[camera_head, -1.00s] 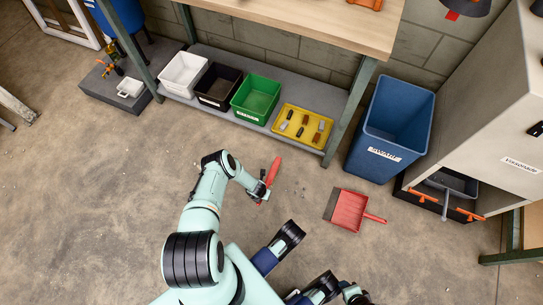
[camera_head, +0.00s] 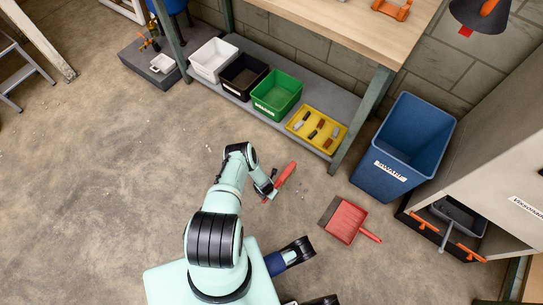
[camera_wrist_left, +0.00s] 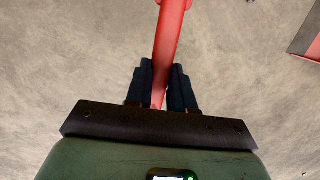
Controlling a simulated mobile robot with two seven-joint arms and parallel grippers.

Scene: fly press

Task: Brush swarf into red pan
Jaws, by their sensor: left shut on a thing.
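A red brush (camera_head: 287,174), long and narrow, is in my left gripper (camera_head: 268,191), low over the concrete floor. In the left wrist view the red handle (camera_wrist_left: 170,35) runs up between the two dark fingers of the left gripper (camera_wrist_left: 160,82), which are shut on it. The brush's far end is cut off there. The red pan (camera_head: 346,219) lies flat on the floor to the right of the brush, apart from it, its handle pointing lower right. The pan's edge (camera_wrist_left: 307,42) shows at the wrist view's right. Swarf is too small to make out surely.
A blue bin (camera_head: 407,145) stands behind the pan, beside a cabinet with a grey tray (camera_head: 458,216). Under the bench are white (camera_head: 213,60), black (camera_head: 244,77) and green (camera_head: 277,92) boxes and a yellow tray (camera_head: 317,129).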

